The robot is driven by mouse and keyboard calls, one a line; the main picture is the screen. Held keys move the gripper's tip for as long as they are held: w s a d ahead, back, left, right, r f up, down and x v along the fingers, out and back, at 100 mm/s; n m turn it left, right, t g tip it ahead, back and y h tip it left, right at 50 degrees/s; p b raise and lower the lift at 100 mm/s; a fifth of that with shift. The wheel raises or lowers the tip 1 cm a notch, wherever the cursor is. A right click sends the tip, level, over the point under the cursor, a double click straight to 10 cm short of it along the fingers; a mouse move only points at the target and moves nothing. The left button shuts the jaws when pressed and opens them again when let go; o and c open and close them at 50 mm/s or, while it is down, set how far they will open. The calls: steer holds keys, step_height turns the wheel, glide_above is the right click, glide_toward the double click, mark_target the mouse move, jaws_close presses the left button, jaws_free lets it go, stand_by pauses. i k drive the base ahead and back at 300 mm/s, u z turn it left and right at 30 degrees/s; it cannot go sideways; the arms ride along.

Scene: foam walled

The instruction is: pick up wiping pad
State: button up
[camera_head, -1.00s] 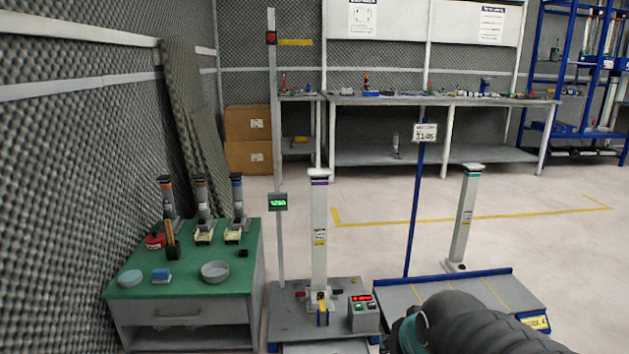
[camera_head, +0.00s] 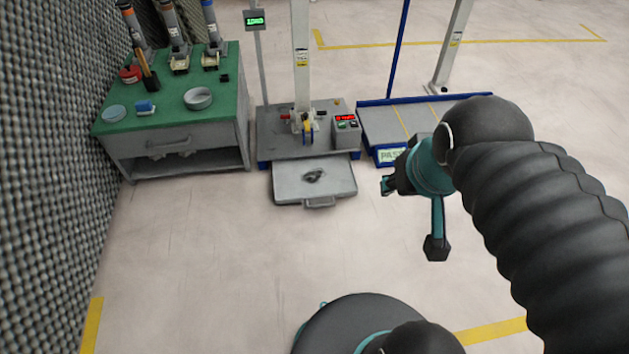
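A small blue block with a pale lower part (camera_head: 145,106), which looks like the wiping pad, lies on the green top of the grey cabinet (camera_head: 170,123) at the left. A flat light-blue round piece (camera_head: 114,113) lies to its left. My gripper (camera_head: 390,184) is at the end of my black arm, right of the middle. It is well apart from the cabinet and the blue block. Its fingers are small and partly hidden by the teal wrist, so their opening is not clear.
A grey round dish (camera_head: 198,98), a dark upright holder (camera_head: 151,80) and several cylindrical tools share the green top. A grey test stand (camera_head: 290,135) with a pulled-out tray (camera_head: 330,188) stands between cabinet and arm. A blue-edged platform (camera_head: 410,112) is behind my gripper. The front floor is clear.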

mark_target(144, 107)
steer(key=u, duration=1.25)
